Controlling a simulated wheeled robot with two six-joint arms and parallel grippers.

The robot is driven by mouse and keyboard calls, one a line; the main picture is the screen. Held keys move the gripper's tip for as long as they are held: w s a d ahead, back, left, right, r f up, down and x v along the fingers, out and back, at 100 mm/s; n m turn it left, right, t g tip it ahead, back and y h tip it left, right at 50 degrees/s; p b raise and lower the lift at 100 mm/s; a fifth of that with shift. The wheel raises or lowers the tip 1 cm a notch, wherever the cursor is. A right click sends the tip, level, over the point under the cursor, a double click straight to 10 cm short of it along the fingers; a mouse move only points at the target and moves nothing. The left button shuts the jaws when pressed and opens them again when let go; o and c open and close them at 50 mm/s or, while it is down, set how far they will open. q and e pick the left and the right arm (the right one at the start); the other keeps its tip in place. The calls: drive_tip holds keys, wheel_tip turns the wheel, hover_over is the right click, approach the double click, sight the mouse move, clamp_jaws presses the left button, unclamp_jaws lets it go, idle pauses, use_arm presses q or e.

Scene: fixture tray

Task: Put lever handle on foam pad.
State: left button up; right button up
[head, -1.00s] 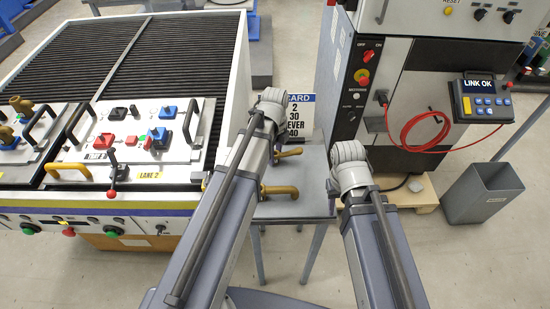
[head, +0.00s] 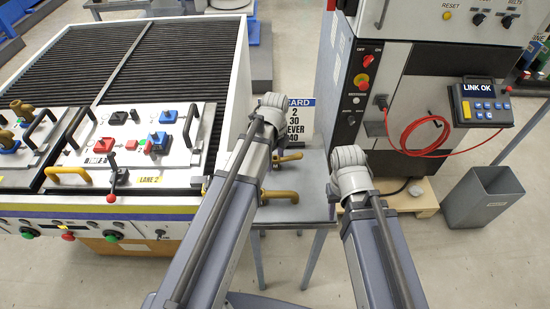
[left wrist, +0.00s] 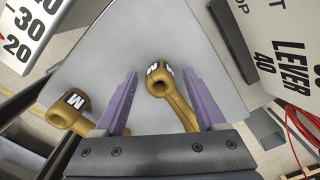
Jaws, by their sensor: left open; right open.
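Brass-coloured lever handles lie on a small grey stand (head: 318,180). In the head view one (head: 288,157) is behind my left arm and another (head: 279,195) is nearer. In the left wrist view a handle with an "M" label (left wrist: 172,92) lies between the two purple fingers of my left gripper (left wrist: 160,82), which is open and not shut on it. A second "M" handle (left wrist: 68,112) is left of the fingers. In the head view both my grippers are hidden, with only arm links and wrist joints showing. I cannot make out the foam pad.
A card reading "LEVER 40" (left wrist: 288,55) stands beside the handles. A lane 2 panel (head: 190,115) with switches, knobs and a yellow handle (head: 68,175) is to the left.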

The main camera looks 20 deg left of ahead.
use_arm(q)
wheel_tip(320, 180, up, 12)
drive_tip(key=p, duration=1.2)
drive_tip(key=s+d+n+y, duration=0.1)
drive_tip(key=s+d+n, duration=0.9)
drive_tip(key=s+n, duration=0.4)
drive_tip(key=shift+s+d+r+n, duration=0.2)
drive_tip(key=shift+d+n, duration=0.1)
drive_tip(key=shift+n, duration=1.6)
use_arm(e)
wheel_tip(320, 180, up, 12)
drive_tip(key=shift+r, duration=0.1)
